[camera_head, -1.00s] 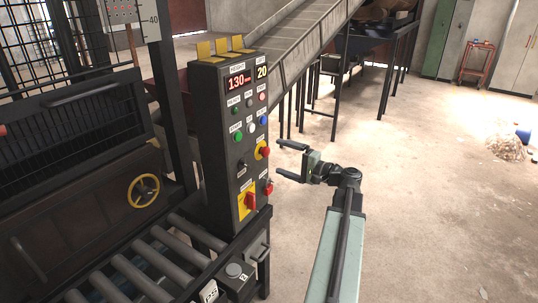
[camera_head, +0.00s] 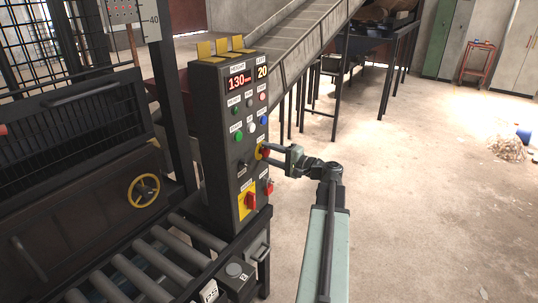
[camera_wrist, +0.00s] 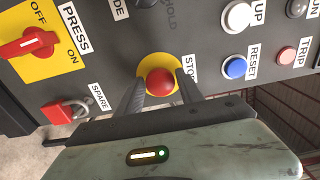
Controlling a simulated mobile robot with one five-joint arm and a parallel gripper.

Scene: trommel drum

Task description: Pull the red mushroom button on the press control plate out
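The red mushroom button (camera_wrist: 160,82) sits on a round yellow plate beside a label that reads STOP, in the middle of the wrist view. In the head view the button (camera_head: 264,154) is on the right part of the dark control plate (camera_head: 224,143), partly covered by my gripper. My gripper (camera_wrist: 160,86) has its two fingers apart, one on each side of the button, with narrow gaps seeming to show beside it. In the head view my gripper (camera_head: 269,153) reaches the panel from the right. Whether the fingers touch the plate cannot be told.
A red rotary switch (camera_wrist: 28,44) on a yellow plate marked PRESS and a red padlock-like SPARE item (camera_wrist: 62,111) lie to the left. A blue RESET button (camera_wrist: 235,67) and white UP button (camera_wrist: 237,16) lie to the right.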

